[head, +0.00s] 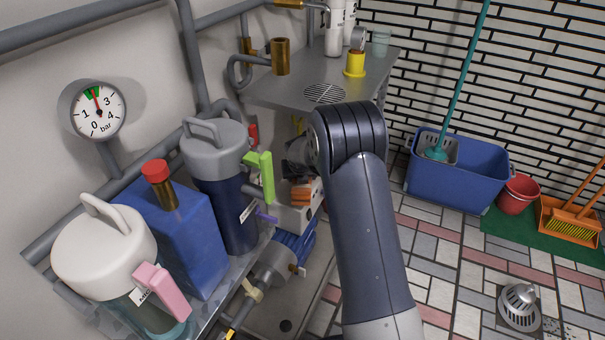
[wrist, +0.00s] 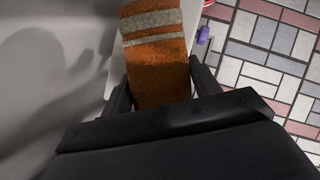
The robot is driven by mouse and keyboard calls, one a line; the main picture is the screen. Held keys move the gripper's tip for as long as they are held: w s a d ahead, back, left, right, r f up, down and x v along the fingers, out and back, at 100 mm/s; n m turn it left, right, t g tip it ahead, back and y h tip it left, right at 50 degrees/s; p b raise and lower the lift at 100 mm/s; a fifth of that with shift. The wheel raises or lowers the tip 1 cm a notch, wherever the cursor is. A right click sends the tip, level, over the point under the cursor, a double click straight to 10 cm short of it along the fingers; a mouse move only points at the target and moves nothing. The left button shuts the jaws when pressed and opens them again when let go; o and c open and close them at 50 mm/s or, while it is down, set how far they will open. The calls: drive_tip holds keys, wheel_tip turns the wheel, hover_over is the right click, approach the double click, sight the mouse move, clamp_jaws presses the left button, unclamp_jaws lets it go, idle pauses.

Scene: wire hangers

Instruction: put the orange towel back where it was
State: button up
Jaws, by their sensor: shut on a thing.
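The orange towel (wrist: 157,65) has grey stripes and shows in the wrist view between the two dark fingers of my gripper (wrist: 160,82). My gripper is shut on it. In the head view a small orange piece (head: 300,194) shows left of my arm, by a pale box-like surface; it looks like the same towel.
A grey metal shelf (head: 280,91) with brass and yellow parts stands behind my arm. Large filter canisters (head: 222,185) and a blue tank (head: 178,235) crowd the left. A blue mop bucket (head: 455,178) stands at the right. Tiled floor (head: 455,265) is mostly clear.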

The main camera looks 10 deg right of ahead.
sight(301, 194)
drive_tip(key=w, duration=0.3)
drive_tip(key=w+d+b, duration=0.1)
drive_tip(key=w, duration=0.2)
drive_tip(key=shift+d, duration=0.15)
wheel_tip(301, 194, down, 4)
drive_tip(key=shift+r+b, duration=0.2)
drive_tip(key=shift+b, duration=1.05)
drive_tip(key=shift+r, duration=0.1)
drive_tip(key=o, duration=1.2)
drive_tip(key=p+v, duration=0.3)
drive_tip(key=v, duration=0.2)
drive_tip(key=shift+s+r, duration=0.25)
drive_tip(key=shift+s, duration=0.05)
drive_tip(key=s, duration=0.3)
drive_tip(key=s+a+p, duration=0.1)
drive_tip(key=s, duration=0.3)
drive_tip(key=s+a+p, duration=0.1)
drive_tip(key=s, duration=0.3)
drive_tip(key=shift+s+a+f, duration=0.1)
drive_tip(key=shift+a+f, duration=0.15)
drive_tip(key=shift+f, duration=0.05)
